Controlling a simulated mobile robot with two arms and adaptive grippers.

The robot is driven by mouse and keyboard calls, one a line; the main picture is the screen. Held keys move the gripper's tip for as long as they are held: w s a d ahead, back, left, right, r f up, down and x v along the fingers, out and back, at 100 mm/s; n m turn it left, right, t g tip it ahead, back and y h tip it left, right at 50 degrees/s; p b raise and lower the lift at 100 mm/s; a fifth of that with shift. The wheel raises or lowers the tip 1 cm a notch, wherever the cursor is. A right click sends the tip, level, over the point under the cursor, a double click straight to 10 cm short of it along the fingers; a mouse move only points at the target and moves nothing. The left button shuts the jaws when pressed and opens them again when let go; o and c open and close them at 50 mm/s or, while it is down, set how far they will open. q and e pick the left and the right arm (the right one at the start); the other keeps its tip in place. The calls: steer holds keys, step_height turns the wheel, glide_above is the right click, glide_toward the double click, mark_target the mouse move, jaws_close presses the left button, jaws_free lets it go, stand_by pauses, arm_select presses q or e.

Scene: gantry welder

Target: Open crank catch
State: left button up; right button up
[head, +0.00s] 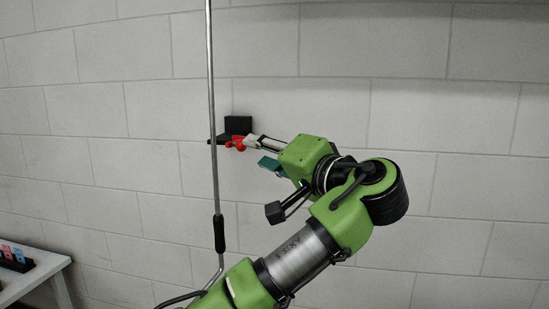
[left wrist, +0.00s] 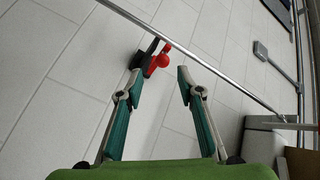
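The crank catch has a black base (head: 238,124) and a red handle (head: 238,144) with a rounded knob, and stands by the pale block wall in the head view. In the left wrist view its red handle (left wrist: 158,60) lies just beyond the fingertips, nearer the left finger, with the black base partly behind it. My left gripper (head: 258,151) is at the right of the catch; its fingers also show in the left wrist view (left wrist: 160,82), spread apart with nothing between them. Whether the upper finger touches the handle I cannot tell. My right gripper is not in view.
A thin metal rod (head: 212,110) with a black grip stands upright at the left of the catch; it crosses diagonally past the fingertips in the left wrist view. A white table (head: 30,278) with small coloured items is at the lower left. The wall to the right is bare.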

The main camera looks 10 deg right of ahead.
arm_select(q)
steer(key=shift+v, duration=2.25)
